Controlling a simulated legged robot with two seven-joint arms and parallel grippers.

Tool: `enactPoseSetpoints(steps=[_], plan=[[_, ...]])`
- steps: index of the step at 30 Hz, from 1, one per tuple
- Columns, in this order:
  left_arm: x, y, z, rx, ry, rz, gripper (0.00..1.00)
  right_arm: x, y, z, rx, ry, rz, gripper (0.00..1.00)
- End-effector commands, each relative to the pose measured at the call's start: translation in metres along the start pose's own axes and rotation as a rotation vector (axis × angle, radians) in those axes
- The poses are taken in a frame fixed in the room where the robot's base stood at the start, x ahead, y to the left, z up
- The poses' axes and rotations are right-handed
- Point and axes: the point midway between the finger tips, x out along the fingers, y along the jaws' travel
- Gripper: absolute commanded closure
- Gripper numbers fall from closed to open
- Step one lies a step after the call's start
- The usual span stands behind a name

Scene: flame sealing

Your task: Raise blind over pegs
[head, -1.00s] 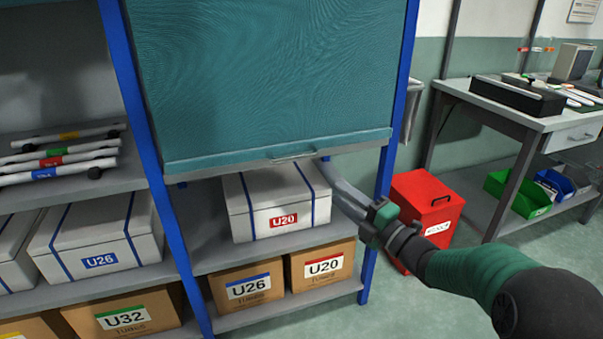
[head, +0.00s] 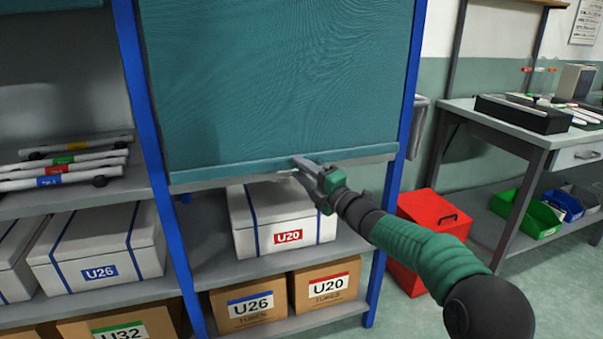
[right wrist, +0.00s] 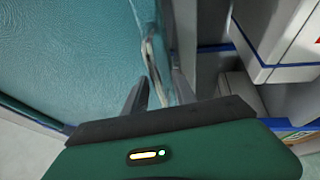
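The teal blind (head: 280,85) hangs down between the blue posts of the rack, its bottom bar (head: 225,173) above the shelf with the white box. A small metal handle sits on that bar; in the right wrist view the handle (right wrist: 152,60) extends between my fingers. My right gripper (head: 303,168) is at the handle, its fingers apart, one on each side; the right wrist view shows it (right wrist: 160,88) too. I cannot tell whether a finger touches the handle. No pegs show. My left gripper is not in view.
A white box labelled U20 (head: 270,220) stands under the blind, with cardboard boxes (head: 248,302) below. White tubes (head: 70,172) lie on the left shelf. A red bin (head: 425,215) stands right of the rack, near my right arm. A workbench (head: 500,125) is farther right.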

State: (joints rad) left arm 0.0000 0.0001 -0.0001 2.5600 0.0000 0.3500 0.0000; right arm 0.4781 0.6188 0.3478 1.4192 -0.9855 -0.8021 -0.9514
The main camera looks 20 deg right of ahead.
Motion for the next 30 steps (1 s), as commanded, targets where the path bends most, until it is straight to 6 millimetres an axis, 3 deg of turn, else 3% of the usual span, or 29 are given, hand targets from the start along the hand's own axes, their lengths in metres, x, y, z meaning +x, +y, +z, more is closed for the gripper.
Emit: enactPoseSetpoints(steps=[6, 13, 30], plan=[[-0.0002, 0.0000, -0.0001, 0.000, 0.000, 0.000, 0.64, 0.0003, -0.0001, -0.0001, 0.000, 0.000, 0.000, 0.69], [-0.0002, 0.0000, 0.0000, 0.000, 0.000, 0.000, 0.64, 0.0002, -0.0003, -0.0002, 0.000, 0.001, -0.001, 0.99], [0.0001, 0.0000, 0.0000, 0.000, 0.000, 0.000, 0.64, 0.0000, -0.0030, -0.0009, 0.002, 0.002, -0.005, 1.00]])
